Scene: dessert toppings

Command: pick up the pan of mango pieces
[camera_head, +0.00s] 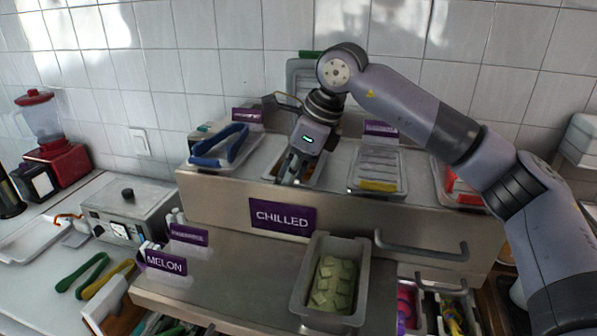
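A metal pan (320,176) sits in the raised chilled counter, mostly hidden behind my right gripper. A little orange-yellow shows inside it; I cannot make out the pieces, so I cannot be sure they are mango. My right gripper (290,172) reaches down from above, with its fingers at the pan's front left part. The fingers are dark and small here, and I cannot tell whether they are open, shut or touching the rim. My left gripper is not in view.
A pan of pale green pieces (306,292) stands on the lower counter in front. Blue tongs (222,150) lie over the pan to the left; a lidded pan (377,165) is to the right. Green tongs (82,276) and a grey appliance (128,212) are at the left.

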